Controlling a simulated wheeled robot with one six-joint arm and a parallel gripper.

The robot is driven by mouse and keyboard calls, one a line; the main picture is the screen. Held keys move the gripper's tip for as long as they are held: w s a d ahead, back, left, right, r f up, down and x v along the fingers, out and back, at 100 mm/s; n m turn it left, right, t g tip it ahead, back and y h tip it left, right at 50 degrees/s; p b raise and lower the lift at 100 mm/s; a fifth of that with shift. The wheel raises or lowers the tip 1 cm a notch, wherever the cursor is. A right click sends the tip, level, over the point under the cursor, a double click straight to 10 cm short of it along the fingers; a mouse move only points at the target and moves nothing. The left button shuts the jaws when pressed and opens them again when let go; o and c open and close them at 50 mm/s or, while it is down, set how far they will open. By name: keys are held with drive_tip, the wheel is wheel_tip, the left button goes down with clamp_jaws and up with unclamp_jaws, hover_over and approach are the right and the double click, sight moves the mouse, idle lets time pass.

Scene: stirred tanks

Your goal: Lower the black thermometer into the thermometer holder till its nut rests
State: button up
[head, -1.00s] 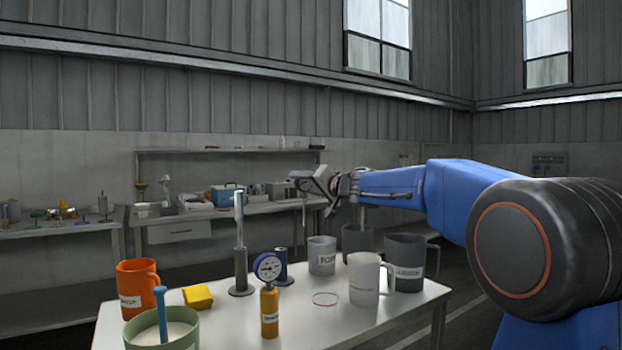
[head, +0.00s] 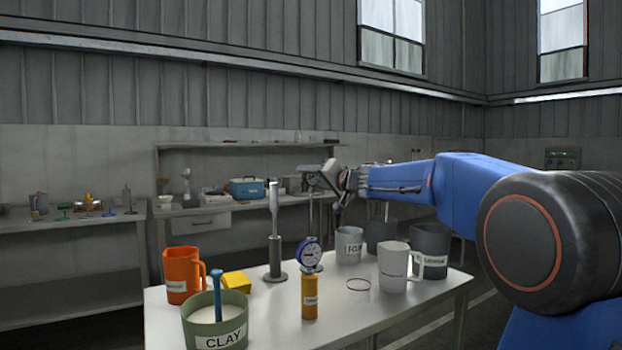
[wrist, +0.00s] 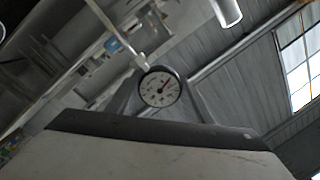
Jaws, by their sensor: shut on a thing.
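The black thermometer shows in the wrist view as a white round dial (wrist: 160,88) with a dark rim, its pale stem running to the upper left. My gripper (head: 332,182) is shut on it, up in the air behind the table items. In the head view the thermometer is too small to make out clearly. Two dark posts on round bases stand on the table. The left post (head: 275,255) carries a tall silver rod. The other post (head: 317,267) is partly hidden behind a blue-rimmed dial (head: 308,252); I cannot tell for sure which is the thermometer holder.
The blue-rimmed dial stands on a yellow cylinder (head: 309,297). On the white table (head: 360,318) are an orange mug (head: 182,272), a yellow block (head: 236,283), a green clay pot (head: 216,340), a white mug (head: 393,265) and several grey mugs. The table's front right is clear.

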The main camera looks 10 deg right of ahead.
drive_tip(key=shift+f, duration=7.3)
drive_tip(key=o, duration=1.2)
drive_tip(key=shift+c, duration=0.2)
drive_tip(key=shift+f, duration=0.1)
